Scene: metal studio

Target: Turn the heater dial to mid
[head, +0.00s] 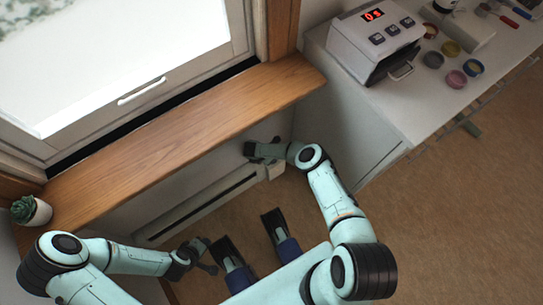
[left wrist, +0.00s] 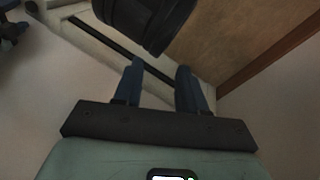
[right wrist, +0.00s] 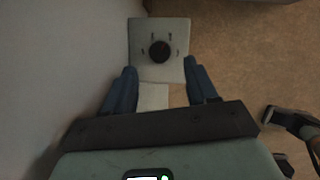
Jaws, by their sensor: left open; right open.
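The heater (head: 205,206) is a long, low, pale unit with a dark slot, set along the wall under the window sill. Its dial (right wrist: 160,51) is a round black knob on a pale square plate with several small dark marks, seen in the right wrist view. I cannot tell where the dial points. My right gripper (head: 252,151) is open and empty above the heater's right end; in the right wrist view the dial lies between and beyond its fingertips, apart from them. The right gripper hides the dial in the head view. My left gripper (head: 207,256) is open and empty, low in front of the heater.
A wooden window sill (head: 180,130) overhangs the heater, with a potted succulent (head: 31,210) at its left end. A white counter (head: 400,110) at the right holds a device with a red display (head: 376,40) and several small coloured pots. The brown floor at lower right is clear.

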